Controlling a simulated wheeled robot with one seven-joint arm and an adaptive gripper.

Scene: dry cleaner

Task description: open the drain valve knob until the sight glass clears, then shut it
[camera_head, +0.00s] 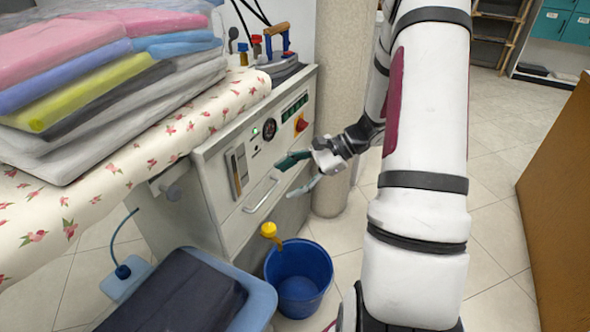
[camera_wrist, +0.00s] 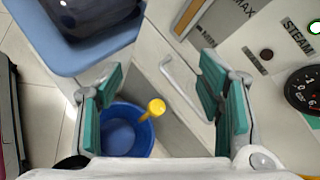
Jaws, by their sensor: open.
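The yellow drain valve knob (camera_head: 269,229) sticks out low on the front of the pressing machine, above a blue bucket (camera_head: 326,270). In the wrist view the knob (camera_wrist: 156,107) shows between my fingers but farther off, with the bucket (camera_wrist: 118,143) behind it. My gripper (camera_head: 298,174) is open and empty, in front of the panel, above and right of the knob and apart from it. Its green-padded fingers (camera_wrist: 162,92) are wide apart. The sight glass (camera_head: 238,170) is a narrow upright window on the panel; brownish colour shows in the wrist view (camera_wrist: 187,16).
A bar handle (camera_head: 261,195) projects from the panel near my gripper. A gauge (camera_head: 269,129) and red-yellow switch (camera_head: 301,122) sit higher. A blue-rimmed bin (camera_head: 262,292) stands left of the bucket. Folded laundry (camera_head: 100,80) covers the flowered board.

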